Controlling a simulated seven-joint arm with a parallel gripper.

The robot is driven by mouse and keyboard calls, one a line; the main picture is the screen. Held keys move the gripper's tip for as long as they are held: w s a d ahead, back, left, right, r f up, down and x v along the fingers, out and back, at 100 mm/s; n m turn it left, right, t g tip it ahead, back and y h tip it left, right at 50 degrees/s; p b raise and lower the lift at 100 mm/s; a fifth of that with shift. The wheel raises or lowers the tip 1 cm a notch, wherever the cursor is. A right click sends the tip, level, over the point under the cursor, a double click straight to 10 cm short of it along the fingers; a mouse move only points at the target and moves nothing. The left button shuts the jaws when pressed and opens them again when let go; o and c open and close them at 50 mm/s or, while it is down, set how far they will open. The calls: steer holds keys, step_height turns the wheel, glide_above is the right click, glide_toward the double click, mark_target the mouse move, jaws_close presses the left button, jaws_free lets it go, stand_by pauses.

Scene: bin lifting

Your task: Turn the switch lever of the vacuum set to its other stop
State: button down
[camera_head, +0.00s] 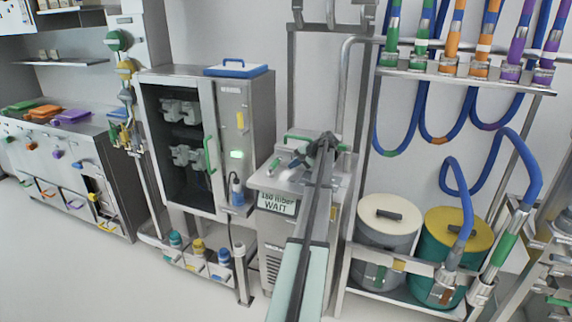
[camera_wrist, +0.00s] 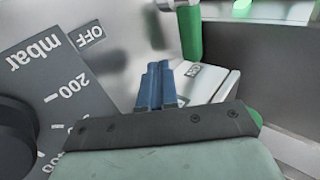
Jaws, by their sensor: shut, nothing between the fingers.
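The vacuum set is a steel cabinet (camera_head: 268,238) in the middle of the head view, with a sign reading "150 mbar WAIT" (camera_head: 277,203) on its upper front. My gripper (camera_head: 322,146) is over its top, small and partly hidden by my arm. In the wrist view my gripper's blue fingertips (camera_wrist: 157,84) are together and hold nothing. A green upright bar (camera_wrist: 190,32) stands just beyond them, to the right; whether it is the switch lever I cannot tell. A grey dial plate (camera_wrist: 70,80) marked "mbar" lies left, with an "OFF" label (camera_wrist: 90,34). Any contact is unclear.
A black round knob (camera_wrist: 14,125) is at the wrist view's left edge. In the head view, a steel cabinet with an open front (camera_head: 258,125) stands left of the vacuum set. A hose rack with a grey drum (camera_head: 388,235) and a green-yellow drum (camera_head: 455,245) stands right.

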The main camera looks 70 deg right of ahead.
steer(key=v, duration=0.9)
steer(key=shift+d+r, duration=0.25)
